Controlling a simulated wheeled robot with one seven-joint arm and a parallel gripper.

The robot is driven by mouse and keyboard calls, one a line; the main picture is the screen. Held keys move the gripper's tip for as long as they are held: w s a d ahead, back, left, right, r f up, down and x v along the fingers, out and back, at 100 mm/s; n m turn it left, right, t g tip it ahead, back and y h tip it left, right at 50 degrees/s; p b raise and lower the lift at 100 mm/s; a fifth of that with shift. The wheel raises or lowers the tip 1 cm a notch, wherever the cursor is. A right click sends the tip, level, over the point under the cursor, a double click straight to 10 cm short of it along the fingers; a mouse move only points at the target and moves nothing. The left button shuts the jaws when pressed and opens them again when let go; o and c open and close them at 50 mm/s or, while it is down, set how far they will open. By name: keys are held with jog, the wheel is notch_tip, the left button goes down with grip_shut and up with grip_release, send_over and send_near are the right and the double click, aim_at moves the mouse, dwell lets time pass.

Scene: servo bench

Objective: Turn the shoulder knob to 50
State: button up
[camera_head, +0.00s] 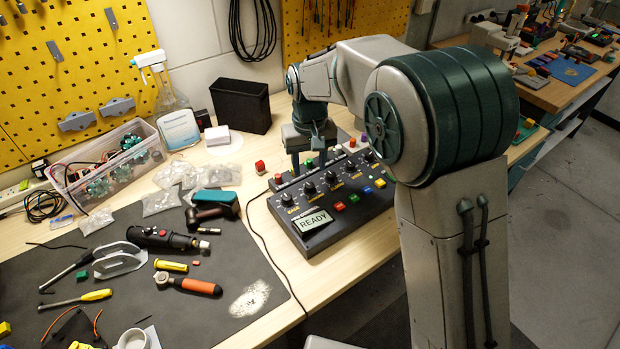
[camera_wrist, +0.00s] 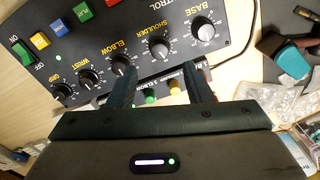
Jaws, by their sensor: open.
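The control panel (camera_head: 318,240) is a dark box on the bench with a row of black knobs; its READY display shows in the head view. In the wrist view the shoulder knob (camera_wrist: 159,48) sits between the elbow knob (camera_wrist: 122,64) and the base knob (camera_wrist: 203,28). In the head view the shoulder knob (camera_head: 309,188) is second from the left. My gripper (camera_wrist: 160,68) is open and empty, fingers pointing at the panel on either side of the shoulder knob's column, apart from the knob. My gripper also shows in the head view (camera_head: 309,169). The knob's setting is too small to read.
Coloured buttons (camera_head: 353,197) line the panel's front, and small coloured posts stand along its back edge. A black cable (camera_head: 262,238) runs beside the panel. A teal-and-dark tool (camera_head: 214,200) lies left of it. A dark mat (camera_head: 235,265) holds several hand tools.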

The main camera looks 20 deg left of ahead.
aim_at(310, 184)
notch_tip(310, 184, down, 6)
jog(key=shift+f+p, duration=0.15)
jog(key=shift+p, duration=0.2)
jog(key=shift+c, duration=0.4)
jog(key=c, duration=0.9)
